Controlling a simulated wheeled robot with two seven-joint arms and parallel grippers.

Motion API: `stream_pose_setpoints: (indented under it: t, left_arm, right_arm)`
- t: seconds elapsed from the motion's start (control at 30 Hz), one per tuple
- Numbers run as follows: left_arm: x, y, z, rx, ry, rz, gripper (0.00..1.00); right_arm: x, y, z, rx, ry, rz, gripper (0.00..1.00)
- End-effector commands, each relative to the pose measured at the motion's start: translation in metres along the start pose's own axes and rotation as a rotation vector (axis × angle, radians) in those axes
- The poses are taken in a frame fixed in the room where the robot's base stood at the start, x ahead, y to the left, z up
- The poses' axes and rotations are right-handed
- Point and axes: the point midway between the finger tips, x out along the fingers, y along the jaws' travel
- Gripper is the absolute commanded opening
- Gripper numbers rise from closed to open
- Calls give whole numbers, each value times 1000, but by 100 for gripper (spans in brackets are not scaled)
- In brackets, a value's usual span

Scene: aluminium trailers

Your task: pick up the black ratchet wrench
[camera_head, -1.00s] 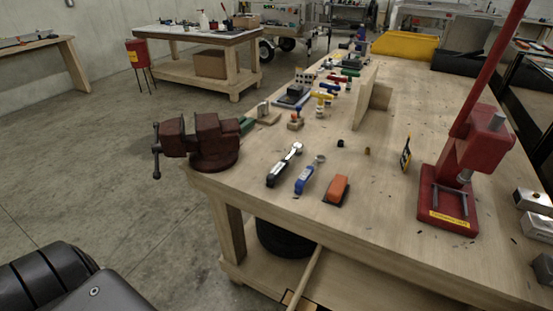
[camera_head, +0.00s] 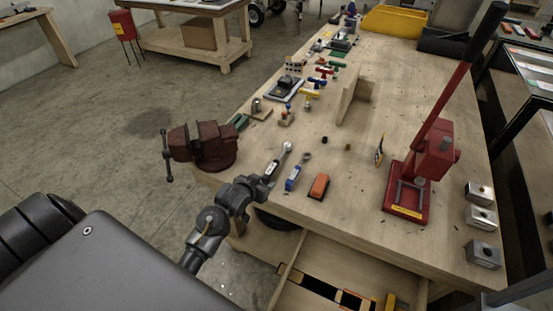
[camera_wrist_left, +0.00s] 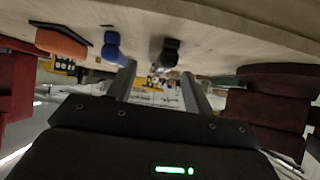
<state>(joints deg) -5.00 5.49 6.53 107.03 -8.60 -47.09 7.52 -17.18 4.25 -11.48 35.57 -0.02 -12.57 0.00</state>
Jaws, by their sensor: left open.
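The black ratchet wrench (camera_head: 273,166) lies near the front left edge of the workbench, its silver head pointing away from me. My left gripper (camera_head: 262,182) is at the bench edge, just on the near side of the wrench's black handle end. In the left wrist view the open fingers (camera_wrist_left: 160,74) point towards the bench, and the dark handle end of the wrench (camera_wrist_left: 171,51) shows just beyond and between them, with nothing held. My right gripper is not in view.
A blue-handled tool (camera_head: 293,179) and an orange-handled tool (camera_head: 319,186) lie just right of the wrench. A red-brown vise (camera_head: 204,150) is mounted at the bench corner to the left. A red press (camera_head: 410,185) stands to the right. An open drawer (camera_head: 345,265) sits below the bench front.

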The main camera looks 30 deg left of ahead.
Motion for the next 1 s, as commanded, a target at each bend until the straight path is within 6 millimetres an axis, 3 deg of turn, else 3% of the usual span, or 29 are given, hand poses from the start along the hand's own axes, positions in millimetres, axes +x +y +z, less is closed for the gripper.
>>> stream_pose_setpoints:
  t: [0.1, 0.2, 0.43, 0.8, 1.0]
  left_arm:
    - [8, -8, -30, -23, 68, -4, 51]
    - [12, -12, -44, -34, 103, -5, 51]
    - [21, -14, -48, -39, 113, -4, 51]
    - [66, -13, -53, -38, 112, -4, 51]
    - [70, -13, -52, -37, 112, -4, 51]
  right_arm:
    - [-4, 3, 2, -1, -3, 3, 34]
    - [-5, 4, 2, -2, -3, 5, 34]
    - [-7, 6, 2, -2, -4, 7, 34]
    - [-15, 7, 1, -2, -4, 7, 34]
    - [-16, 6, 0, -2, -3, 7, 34]
